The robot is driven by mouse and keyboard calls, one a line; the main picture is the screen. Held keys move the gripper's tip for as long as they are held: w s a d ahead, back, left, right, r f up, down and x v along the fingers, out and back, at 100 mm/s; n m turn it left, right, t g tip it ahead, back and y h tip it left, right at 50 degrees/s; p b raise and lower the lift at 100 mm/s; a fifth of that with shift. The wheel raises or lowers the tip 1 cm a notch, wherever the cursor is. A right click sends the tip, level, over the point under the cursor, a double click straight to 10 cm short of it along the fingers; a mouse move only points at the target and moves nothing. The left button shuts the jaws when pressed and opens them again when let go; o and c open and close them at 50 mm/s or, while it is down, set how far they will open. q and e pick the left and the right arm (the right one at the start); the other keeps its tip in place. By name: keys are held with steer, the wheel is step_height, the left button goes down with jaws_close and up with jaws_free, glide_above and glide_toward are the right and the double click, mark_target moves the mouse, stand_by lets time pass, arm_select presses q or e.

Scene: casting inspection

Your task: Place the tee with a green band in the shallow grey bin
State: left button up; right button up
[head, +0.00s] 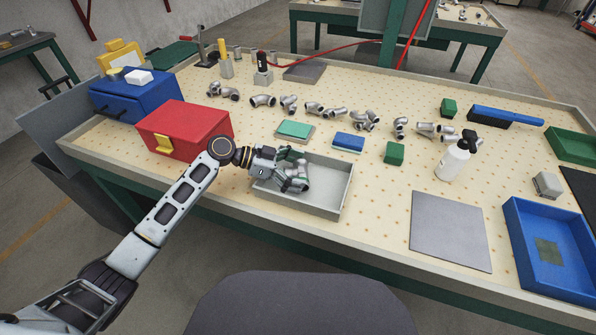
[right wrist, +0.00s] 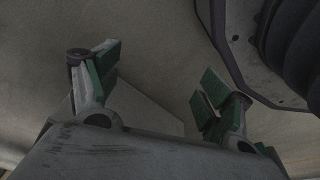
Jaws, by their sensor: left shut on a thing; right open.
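The shallow grey bin (head: 325,205) sits near the front edge of the table, left of the middle in the head view. My left gripper (head: 297,168) is over the left part of this bin, shut on a silver metal tee (head: 294,184). The tee is low, over or inside the bin. I cannot tell whether it touches the floor, and the gripper partly hides it; a green band is not clear. My right gripper (right wrist: 160,78) shows only in the right wrist view, open and empty, with green pads.
A red box (head: 185,128) and a blue box (head: 138,95) stand left of the grey bin. Several silver fittings (head: 314,108) lie in a row behind it. A spray bottle (head: 454,160), a grey plate (head: 450,230) and a blue bin (head: 515,235) are to the right.

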steer(key=shift+s+a, duration=0.1)
steer(key=shift+s+f, duration=0.15)
steer(key=shift+s, duration=0.1)
arm_select(q)
steer(key=shift+f, duration=0.1)
steer(key=o, duration=1.2)
arm_select(e)
steer(key=shift+w+a+r, duration=0.2)
steer(key=shift+w+r, duration=0.2)
steer(key=shift+r, duration=0.1)
steer(key=shift+s+f, duration=0.15)
steer(key=shift+s, duration=0.05)
